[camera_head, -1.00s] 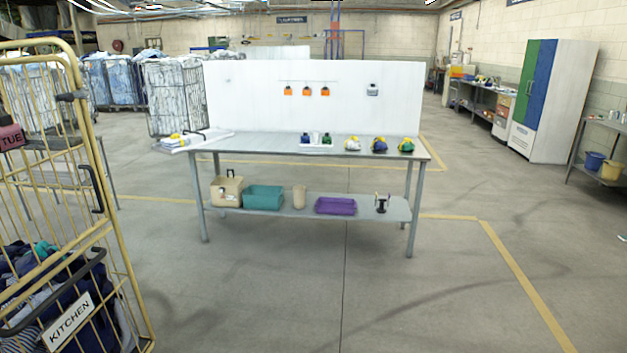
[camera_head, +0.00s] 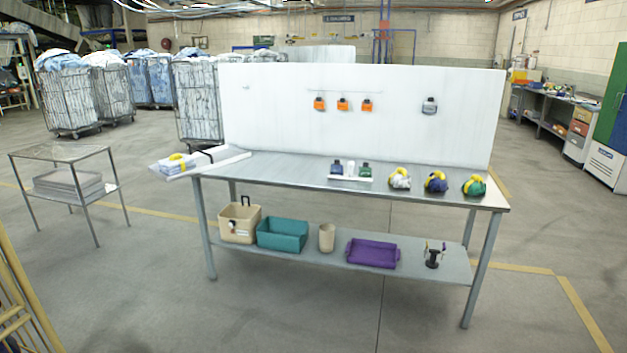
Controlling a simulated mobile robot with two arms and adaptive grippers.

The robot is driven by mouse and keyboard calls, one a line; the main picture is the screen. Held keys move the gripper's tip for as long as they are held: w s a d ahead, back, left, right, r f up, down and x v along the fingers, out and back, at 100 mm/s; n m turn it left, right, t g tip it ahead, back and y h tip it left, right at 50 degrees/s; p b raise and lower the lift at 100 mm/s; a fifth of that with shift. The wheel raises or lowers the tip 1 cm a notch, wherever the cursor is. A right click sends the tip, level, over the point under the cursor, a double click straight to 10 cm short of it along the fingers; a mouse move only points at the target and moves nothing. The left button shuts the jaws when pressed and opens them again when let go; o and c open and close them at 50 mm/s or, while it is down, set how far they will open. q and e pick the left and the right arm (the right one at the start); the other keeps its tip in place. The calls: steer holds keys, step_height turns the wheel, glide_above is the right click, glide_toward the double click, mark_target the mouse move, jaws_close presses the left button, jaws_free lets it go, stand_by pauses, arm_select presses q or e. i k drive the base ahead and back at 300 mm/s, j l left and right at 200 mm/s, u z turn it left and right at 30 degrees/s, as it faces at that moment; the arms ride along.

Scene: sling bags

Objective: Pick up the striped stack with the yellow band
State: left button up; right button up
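A flat, pale folded stack (camera_head: 167,167) with a yellow band (camera_head: 177,157) lies at the left end of the metal workbench (camera_head: 290,167). Its stripes are too small to make out clearly. It rests on or beside a white board or tray (camera_head: 222,161) with a dark strip across it; I cannot tell which. Neither of my grippers is in view.
The bench holds small bottles (camera_head: 351,171) and several coloured bundles (camera_head: 436,182). Its lower shelf carries a teal bin (camera_head: 282,234) and purple tray (camera_head: 373,253). A small cart (camera_head: 68,182) stands left; a yellow cage (camera_head: 22,310) is lower left. Floor before the bench is clear.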

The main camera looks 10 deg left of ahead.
mark_target(178, 163)
steer(key=i+j+u, duration=0.35)
steer(key=i, duration=0.4)
steer(key=i+u, duration=0.4)
steer(key=i, duration=0.3)
steer(key=i+l+u, duration=0.35)
steer(key=i, duration=0.35)
steer(key=i+j, duration=0.05)
steer(key=j, duration=0.05)
